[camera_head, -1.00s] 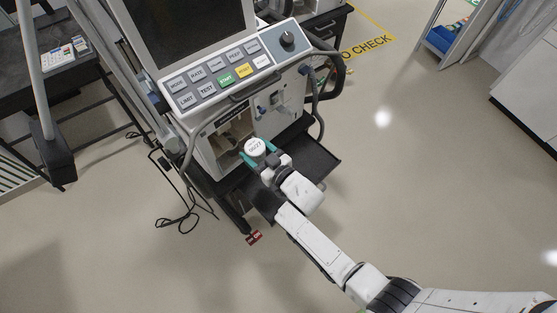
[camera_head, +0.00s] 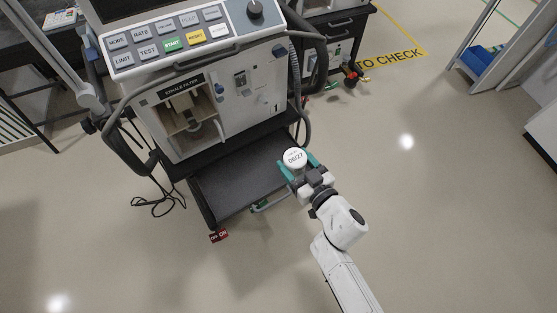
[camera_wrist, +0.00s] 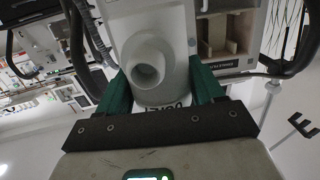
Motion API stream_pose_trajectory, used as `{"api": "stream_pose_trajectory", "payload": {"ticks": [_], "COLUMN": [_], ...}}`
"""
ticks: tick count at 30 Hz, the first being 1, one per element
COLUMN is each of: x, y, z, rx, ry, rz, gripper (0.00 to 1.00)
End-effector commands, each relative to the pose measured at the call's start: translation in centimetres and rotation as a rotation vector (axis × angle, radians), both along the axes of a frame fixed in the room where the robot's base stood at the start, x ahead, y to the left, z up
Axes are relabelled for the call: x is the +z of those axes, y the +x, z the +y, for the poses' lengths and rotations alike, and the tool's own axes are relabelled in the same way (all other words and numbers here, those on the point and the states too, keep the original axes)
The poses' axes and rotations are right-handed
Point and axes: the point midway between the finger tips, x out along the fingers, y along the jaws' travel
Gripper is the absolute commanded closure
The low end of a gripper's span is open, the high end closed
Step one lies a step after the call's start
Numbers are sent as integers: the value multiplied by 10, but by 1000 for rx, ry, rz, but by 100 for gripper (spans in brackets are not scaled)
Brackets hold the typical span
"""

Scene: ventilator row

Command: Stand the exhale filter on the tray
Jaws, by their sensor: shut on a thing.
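My gripper (camera_head: 300,169) is shut on the exhale filter (camera_head: 294,157), a white round part with a printed top label reading 06/27. In the head view the filter is beside the right edge of the dark tray (camera_head: 240,183) at the foot of the ventilator (camera_head: 218,90). In the wrist view the filter (camera_wrist: 150,55) sits between the two green fingers (camera_wrist: 160,88), with its round port facing the camera. The compartment marked EXHALE FILTER (camera_head: 190,115) is open at the ventilator's front. The filter's underside is hidden in the head view.
The tray's visible surface is bare. A grey hose (camera_head: 298,90) hangs at the ventilator's right side. A black cable (camera_head: 160,203) lies on the floor at left. A red tag (camera_head: 219,236) is at the tray's front corner. The floor at right is clear.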

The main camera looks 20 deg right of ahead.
Motion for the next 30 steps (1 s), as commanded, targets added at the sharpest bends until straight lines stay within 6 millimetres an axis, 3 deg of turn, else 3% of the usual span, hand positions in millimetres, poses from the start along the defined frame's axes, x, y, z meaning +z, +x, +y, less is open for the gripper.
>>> {"api": "stream_pose_trajectory", "payload": {"ticks": [10,15,23,30], "x": [-38,-71,-85,-117], "y": [78,99,113,120], "z": [-22,-26,-30,-31], "rx": [-2,1,0,2], "ry": [-3,1,-1,0], "rz": [-4,-2,-2,0], "gripper": [63,63,63,63]}}
